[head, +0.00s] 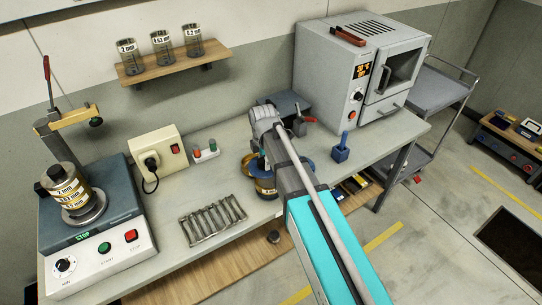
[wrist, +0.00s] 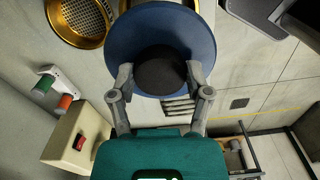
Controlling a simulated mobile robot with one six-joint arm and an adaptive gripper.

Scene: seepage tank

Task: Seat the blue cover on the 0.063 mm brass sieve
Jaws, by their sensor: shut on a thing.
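The blue cover (wrist: 118,42) is a round blue disc with a dark knob (wrist: 160,72) in the wrist view. My gripper (wrist: 160,76) is shut on this knob, one finger on each side. A brass rim shows just behind the cover's far edge in the wrist view. In the head view a brass sieve with a pale label (head: 265,188) stands on the bench, partly hidden by my arm; its size cannot be read. I cannot tell whether the cover touches it. An open brass sieve with visible mesh (wrist: 82,18) lies beside the cover in the wrist view.
A sieve shaker (head: 90,215) with stacked sieves stands at the left. Several metal bars (head: 212,219) lie in front. A beige switch box (head: 155,152), a blue-handled tool (head: 340,148) and an oven (head: 355,75) stand around. Jars sit on a wall shelf (head: 165,65).

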